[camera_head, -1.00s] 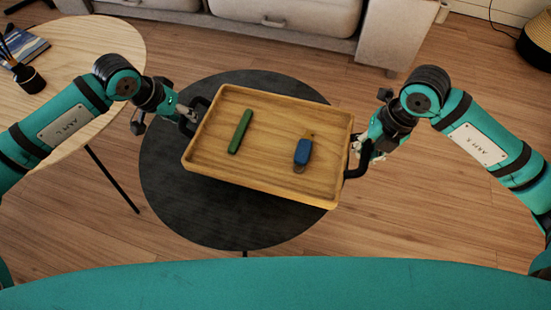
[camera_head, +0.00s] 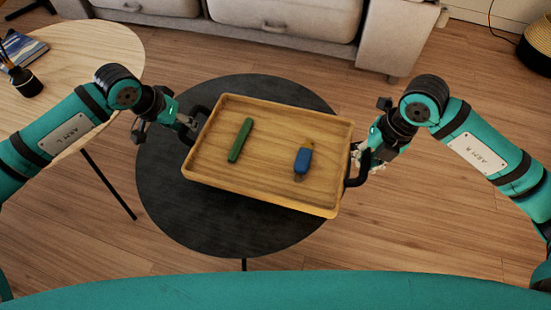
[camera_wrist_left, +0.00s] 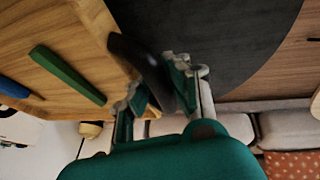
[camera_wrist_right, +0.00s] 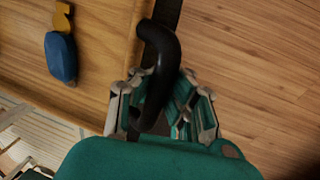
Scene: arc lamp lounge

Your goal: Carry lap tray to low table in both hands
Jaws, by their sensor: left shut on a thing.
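The wooden lap tray (camera_head: 222,172) is over the round black low table (camera_head: 165,195) in the head view, its right end reaching past the table's edge. I cannot tell whether it touches the table. A green bar-shaped object (camera_head: 240,140) and a blue object (camera_head: 303,161) lie on the tray. My left gripper (camera_head: 188,124) is shut on the tray's left black handle (camera_wrist_left: 140,68). My right gripper (camera_head: 366,158) is at the right black handle (camera_wrist_right: 163,60), with its fingers either side of it. Whether they press on it is unclear.
A pale wooden round table (camera_head: 100,50) with a book (camera_head: 22,48) and a dark bottle (camera_head: 27,82) stands at the left. A grey sofa (camera_head: 300,25) is at the back. A basket (camera_head: 538,48) is at the far right. Bare floor (camera_head: 450,230) lies right of the low table.

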